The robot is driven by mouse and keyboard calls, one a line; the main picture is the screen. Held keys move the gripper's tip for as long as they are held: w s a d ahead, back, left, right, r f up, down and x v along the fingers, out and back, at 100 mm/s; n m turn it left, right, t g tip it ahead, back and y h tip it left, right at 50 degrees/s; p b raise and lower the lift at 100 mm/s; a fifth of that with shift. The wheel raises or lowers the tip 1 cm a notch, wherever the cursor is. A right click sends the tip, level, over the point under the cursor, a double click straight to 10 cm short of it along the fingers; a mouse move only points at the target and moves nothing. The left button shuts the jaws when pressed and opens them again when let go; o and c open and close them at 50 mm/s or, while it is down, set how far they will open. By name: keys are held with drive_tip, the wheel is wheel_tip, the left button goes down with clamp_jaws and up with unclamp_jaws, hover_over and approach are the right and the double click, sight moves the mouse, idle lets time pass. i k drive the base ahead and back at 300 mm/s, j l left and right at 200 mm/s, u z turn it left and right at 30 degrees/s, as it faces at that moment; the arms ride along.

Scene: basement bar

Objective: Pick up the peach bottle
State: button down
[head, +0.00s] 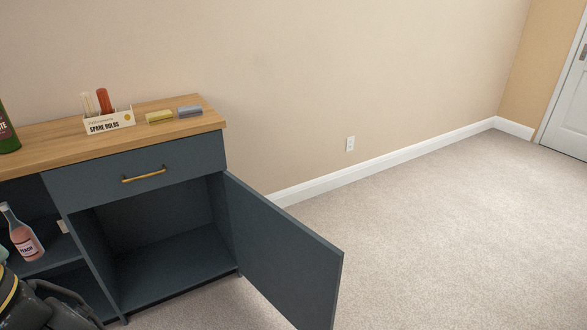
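The peach bottle (25,240) stands upright on an open shelf at the left of the dark blue cabinet. It has pinkish-orange liquid, a clear neck and a light label reading PEACH. Part of my gripper (52,303) shows at the bottom left corner, dark grey, below and in front of the bottle. Its fingertips are not clear, so I cannot tell if it is open or shut. The bottle's left edge and base are close to my arm in the picture.
The cabinet door (280,254) stands wide open to the right, over the carpet. The carpet (460,230) at right is clear.

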sight(23, 236)
drive_tip(key=i+l+u, duration=0.1)
drive_tip(key=u, duration=0.7)
drive_tip(key=i+l+u, duration=0.1)
drive_tip(key=l+u, duration=1)
drive_tip(key=l, duration=0.45)
drive_tip(key=k+l+u, duration=0.15)
drive_tip(key=l, duration=0.95)
drive_tip(key=k+l, duration=0.15)
drive_tip(key=l, duration=0.9)
drive_tip(key=k+l+u, duration=0.1)
drive_tip(key=l, duration=0.45)
drive_tip(key=i+j, duration=0.15)
drive_tip(key=j, duration=0.55)
drive_tip(key=i+j+z, duration=0.15)
drive_tip(key=j, duration=0.55)
drive_tip(key=i+j, duration=0.1)
drive_tip(key=j, duration=0.6)
drive_tip(key=i+j+z, duration=0.15)
drive_tip(key=j, duration=0.6)
drive_tip(key=k, duration=0.05)
